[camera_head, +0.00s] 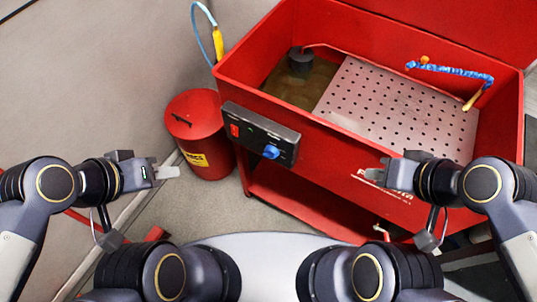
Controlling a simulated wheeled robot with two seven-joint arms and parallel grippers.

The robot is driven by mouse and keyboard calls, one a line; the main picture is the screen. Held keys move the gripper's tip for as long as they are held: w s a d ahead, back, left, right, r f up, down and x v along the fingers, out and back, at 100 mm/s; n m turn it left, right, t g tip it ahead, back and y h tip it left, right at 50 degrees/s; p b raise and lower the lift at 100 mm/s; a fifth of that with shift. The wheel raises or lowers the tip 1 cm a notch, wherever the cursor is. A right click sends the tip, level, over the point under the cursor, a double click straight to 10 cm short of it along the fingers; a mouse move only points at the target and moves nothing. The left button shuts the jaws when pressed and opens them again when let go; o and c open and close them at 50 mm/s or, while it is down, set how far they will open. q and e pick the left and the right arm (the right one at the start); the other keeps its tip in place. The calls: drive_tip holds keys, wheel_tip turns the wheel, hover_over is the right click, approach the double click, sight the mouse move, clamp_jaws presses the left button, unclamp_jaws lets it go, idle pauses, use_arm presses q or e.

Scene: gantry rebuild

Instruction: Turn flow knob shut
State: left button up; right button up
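The blue flow knob (271,152) sticks out from the front of a dark control box (287,145) on the red parts washer's front wall. A red switch (235,130) sits at the left end of the same box. My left gripper (168,172) is to the left of the box, in front of the red can, apart from the knob. My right gripper (375,174) is to the right of the knob, in front of the washer's front wall. Neither gripper touches the knob. The finger gaps are too small to make out. The knob's pointer direction cannot be read.
The red washer basin (330,118) holds a perforated metal tray (400,105), a dark cylinder (300,61) and a blue coiled hose (450,73). A red lidded can (194,113) stands left of the washer. A yellow-handled tool (218,43) hangs at the washer's left edge. The space before the knob is clear.

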drive_tip(key=o, duration=0.9)
drive_tip(key=f+n+g+h+b, duration=0.1)
drive_tip(key=f+n+b, duration=0.1)
drive_tip(key=f+b, duration=0.1)
drive_tip(key=f+n+g+h+b, duration=0.1)
drive_tip(key=f+n+g+b, duration=0.1)
drive_tip(key=f, duration=0.3)
drive_tip(key=f+n+g+h+b, duration=0.1)
drive_tip(key=f+n+b, duration=0.2)
drive_tip(key=f+b, duration=0.1)
drive_tip(key=shift+a, duration=0.4)
drive_tip(key=shift+o, duration=1.1)
drive_tip(key=f+n+h+b, duration=0.1)
drive_tip(key=w+f+n+h+b, duration=0.1)
drive_tip(key=f+n+b, duration=0.1)
drive_tip(key=shift+w+g, duration=0.15)
drive_tip(key=shift+g, duration=0.25)
drive_tip(key=n+t+h+b, duration=0.6)
drive_tip(key=n+t+b, duration=1)
drive_tip(key=n, duration=0.1)
approach(270, 154)
drive_tip(key=b+x, duration=0.1)
drive_tip(key=x, duration=0.7)
drive_tip(key=shift+f+b, duration=0.2)
drive_tip(key=shift+b, duration=0.1)
